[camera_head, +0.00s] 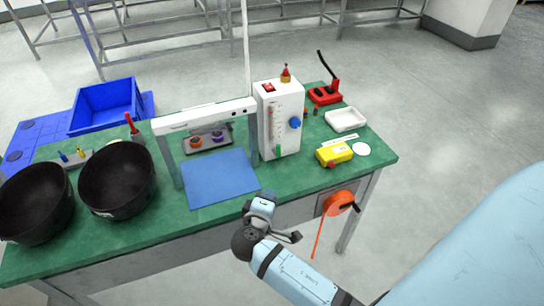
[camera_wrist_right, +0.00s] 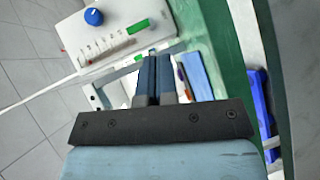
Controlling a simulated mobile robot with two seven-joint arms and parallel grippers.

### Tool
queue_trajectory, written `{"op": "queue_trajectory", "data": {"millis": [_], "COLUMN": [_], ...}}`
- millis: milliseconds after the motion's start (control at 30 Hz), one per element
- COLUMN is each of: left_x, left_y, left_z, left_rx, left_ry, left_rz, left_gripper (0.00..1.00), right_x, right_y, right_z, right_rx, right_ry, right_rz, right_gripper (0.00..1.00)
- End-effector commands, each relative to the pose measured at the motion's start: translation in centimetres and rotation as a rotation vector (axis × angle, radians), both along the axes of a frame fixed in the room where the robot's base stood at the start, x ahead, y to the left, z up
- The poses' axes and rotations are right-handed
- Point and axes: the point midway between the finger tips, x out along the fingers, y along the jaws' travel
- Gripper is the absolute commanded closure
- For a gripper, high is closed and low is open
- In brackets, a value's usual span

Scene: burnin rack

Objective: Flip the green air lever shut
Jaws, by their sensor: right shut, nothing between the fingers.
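The green air lever (camera_head: 278,151) is a small green piece low on the front of a white box (camera_head: 288,110) standing on the green table. In the right wrist view the green lever (camera_wrist_right: 138,26) lies along the box's face (camera_wrist_right: 105,45), beside printed marks. My right gripper (camera_head: 262,200) is in front of the table's near edge, apart from the lever. In the right wrist view its two dark fingers (camera_wrist_right: 154,62) are together with nothing between them, below the lever in the picture. My left gripper is not in view.
A blue knob (camera_head: 295,123) is on the box. A white frame (camera_head: 205,114) and blue mat (camera_head: 220,178) are left of it. A yellow device (camera_head: 334,154) is right. An orange reel (camera_head: 338,203) hangs at the front edge. Black bowls (camera_head: 118,180) fill the left.

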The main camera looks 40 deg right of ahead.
Motion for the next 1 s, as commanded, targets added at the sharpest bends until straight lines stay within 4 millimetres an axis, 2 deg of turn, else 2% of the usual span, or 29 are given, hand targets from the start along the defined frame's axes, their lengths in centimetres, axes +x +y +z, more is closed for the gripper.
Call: {"op": "queue_trajectory", "data": {"millis": [100,233,600,767,1000], "left_x": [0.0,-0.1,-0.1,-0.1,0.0], "left_y": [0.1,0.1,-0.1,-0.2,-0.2], "left_z": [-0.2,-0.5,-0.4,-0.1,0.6], "left_rx": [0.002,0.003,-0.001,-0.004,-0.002], "left_ry": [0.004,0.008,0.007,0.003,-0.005], "left_rz": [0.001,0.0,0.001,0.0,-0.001], "left_gripper": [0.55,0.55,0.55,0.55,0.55], "right_x": [2.2,3.5,3.9,4.3,6.9], "right_y": [1.4,2.4,2.9,2.5,-0.3], "right_z": [0.9,1.6,1.9,1.9,2.2], "right_rx": [-0.137,-0.231,-0.268,-0.269,-0.27], "right_ry": [-0.026,-0.043,-0.049,-0.049,-0.051], "right_rz": [0.044,0.073,0.085,0.084,0.083], "right_gripper": [1.0,1.0,1.0,1.0,1.0]}}
